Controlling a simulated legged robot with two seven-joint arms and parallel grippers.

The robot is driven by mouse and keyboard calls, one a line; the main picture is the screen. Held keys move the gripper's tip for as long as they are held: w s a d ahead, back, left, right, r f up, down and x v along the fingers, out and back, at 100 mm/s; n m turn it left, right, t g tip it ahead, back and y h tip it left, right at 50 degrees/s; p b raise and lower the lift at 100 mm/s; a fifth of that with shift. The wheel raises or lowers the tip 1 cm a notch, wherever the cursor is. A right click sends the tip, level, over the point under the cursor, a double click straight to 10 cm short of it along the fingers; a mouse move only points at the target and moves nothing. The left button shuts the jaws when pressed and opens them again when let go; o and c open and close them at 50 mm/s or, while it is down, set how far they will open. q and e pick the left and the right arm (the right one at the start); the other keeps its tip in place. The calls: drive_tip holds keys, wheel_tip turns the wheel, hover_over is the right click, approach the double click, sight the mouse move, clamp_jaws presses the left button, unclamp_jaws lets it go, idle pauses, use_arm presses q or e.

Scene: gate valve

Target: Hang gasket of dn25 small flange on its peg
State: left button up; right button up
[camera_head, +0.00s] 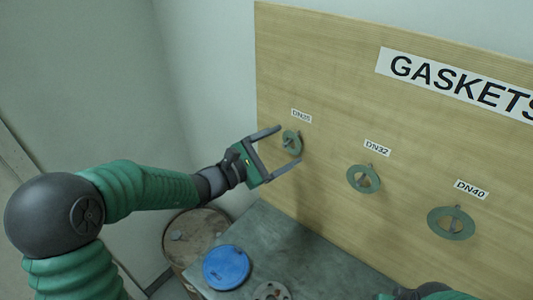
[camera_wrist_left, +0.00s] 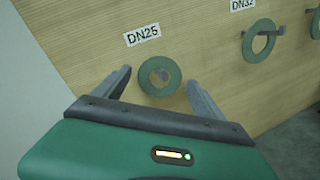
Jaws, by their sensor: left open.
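The small green ring gasket (camera_head: 291,143) hangs on the peg under the DN25 label (camera_head: 301,116) on the wooden board. In the left wrist view the gasket (camera_wrist_left: 147,83) shows between the fingers, with the grey peg end (camera_wrist_left: 160,75) through its hole. My left gripper (camera_head: 288,146) is open, its fingers on either side of the gasket and apart from it. A small part of my right arm (camera_head: 437,290) shows at the bottom edge of the head view; its gripper cannot be made out.
Larger gaskets hang at DN32 (camera_head: 364,179) and DN40 (camera_head: 451,223), to the right. Below the board, a grey table (camera_head: 310,262) carries a blue disc (camera_head: 226,267) and a grey flange (camera_head: 271,291). A rusty drum (camera_head: 190,228) stands left of it.

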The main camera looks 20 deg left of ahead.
use_arm(q)
drive_tip(key=b+v, duration=0.3)
drive_tip(key=v, duration=1.3)
drive_tip(key=s+d+f+m+g+y, duration=0.2)
drive_tip(key=s+d+f+m+g, duration=0.3)
drive_tip(key=f, duration=0.4)
drive_tip(key=s+d+f+m+g+y, duration=0.1)
drive_tip(key=s+d+f+m+g, duration=0.35)
drive_tip(key=s+f+g, duration=0.4)
drive_tip(key=a+f+m+t+y, duration=0.1)
drive_tip(key=a+f+m+y, duration=0.6)
drive_tip(key=m, duration=0.6)
drive_tip(key=shift+w+f+t+y, duration=0.2)
drive_tip(key=shift+w+t+y, duration=0.05)
drive_tip(key=shift+t+y, duration=0.15)
drive_tip(key=shift+c, duration=0.4)
